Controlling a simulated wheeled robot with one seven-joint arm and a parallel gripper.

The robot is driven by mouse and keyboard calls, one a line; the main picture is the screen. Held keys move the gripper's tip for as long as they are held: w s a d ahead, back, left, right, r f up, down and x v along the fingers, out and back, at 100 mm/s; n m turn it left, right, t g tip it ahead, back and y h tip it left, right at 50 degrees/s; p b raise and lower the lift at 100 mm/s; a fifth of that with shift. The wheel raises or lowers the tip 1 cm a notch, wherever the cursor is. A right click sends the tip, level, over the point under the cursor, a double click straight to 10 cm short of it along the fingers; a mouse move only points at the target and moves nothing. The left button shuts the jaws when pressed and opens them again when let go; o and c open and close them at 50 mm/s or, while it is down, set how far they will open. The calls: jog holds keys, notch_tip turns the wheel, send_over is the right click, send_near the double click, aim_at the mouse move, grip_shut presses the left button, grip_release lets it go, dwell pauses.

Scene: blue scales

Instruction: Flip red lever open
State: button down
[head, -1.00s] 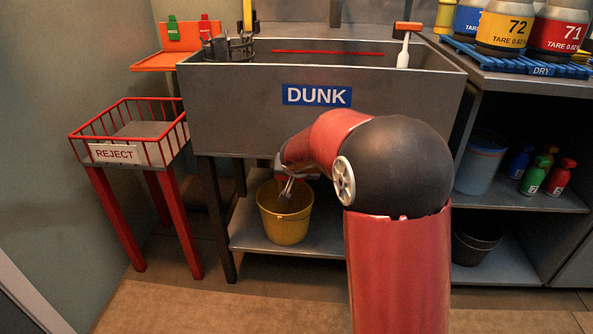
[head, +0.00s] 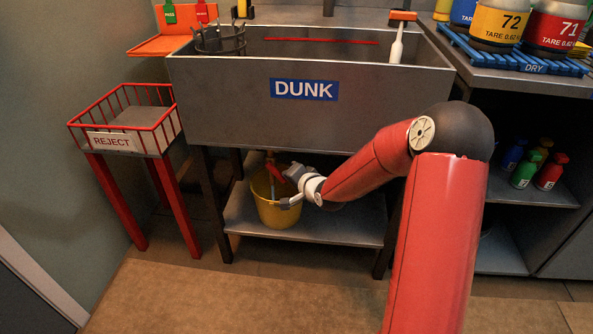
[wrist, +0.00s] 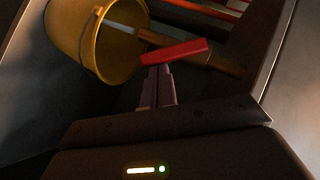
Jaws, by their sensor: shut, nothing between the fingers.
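The red lever (wrist: 175,52) sits on a brass-coloured pipe (wrist: 215,63) under the sink, pointing across it at a slant in the wrist view. In the head view the lever (head: 274,174) shows small, above the yellow bucket (head: 280,214). My gripper (wrist: 160,70) is shut and empty. Its fingertips are right at the lever's near side in the wrist view; I cannot tell whether they touch. In the head view my gripper (head: 283,181) is in front of the bucket's upper part, beside the lever. A pale strip (wrist: 120,28) runs from the pipe end to the bucket's mouth.
The grey DUNK sink (head: 205,100) stands above, with its lower shelf (head: 330,228) under the bucket. A red REJECT basket stand (head: 113,140) is at left. Shelves with several bottles (head: 524,170) are at right. The floor (head: 230,295) in front is clear.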

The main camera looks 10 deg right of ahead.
aim_at(282, 181)
jog(key=f+m+t+y+b, duration=0.1)
jog(key=a+f+m+t+y+b, duration=0.1)
jog(key=shift+w+a+f+m+b, duration=0.1)
jog(key=shift+w+f+m+b, duration=0.1)
jog(key=shift+f+m+b, duration=0.15)
jog(key=shift+w+a+f+m+t+y+b, duration=0.15)
jog(key=shift+a+f+m+t+y+b, duration=0.4)
jog(key=shift+b, duration=0.55)
jog(key=shift+a+r+m+t+y+b, duration=0.15)
jog(key=shift+m+t+y+b, duration=0.15)
jog(key=shift+m+t, duration=0.15)
